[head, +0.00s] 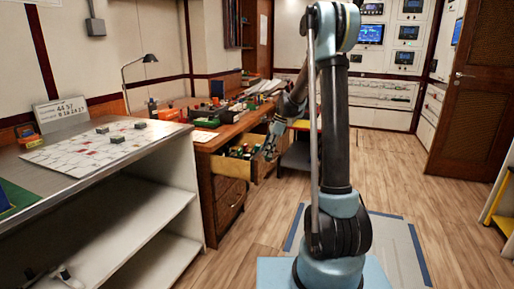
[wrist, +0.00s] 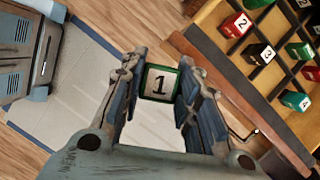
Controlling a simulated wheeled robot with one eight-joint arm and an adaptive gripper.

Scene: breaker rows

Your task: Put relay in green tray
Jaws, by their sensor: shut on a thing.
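My gripper (wrist: 159,92) is shut on a small block (wrist: 160,82) with a green rim and a white face marked "1", seen in the wrist view. I cannot tell from its look whether this block is the relay. In the head view my gripper (head: 270,148) is small, by the open desk drawer (head: 232,170), and the held block is too small to make out. A green flat thing (head: 14,196) shows at the left edge on the grey counter; it is cut off, so I cannot tell if it is the green tray.
The drawer in the wrist view has dividers (wrist: 262,82) and several numbered blocks, among them a red "2" (wrist: 238,24) and a black "3" (wrist: 262,53). The counter (head: 150,150) bears a white diagram sheet with small dark blocks. Wooden floor (head: 410,190) is clear at right.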

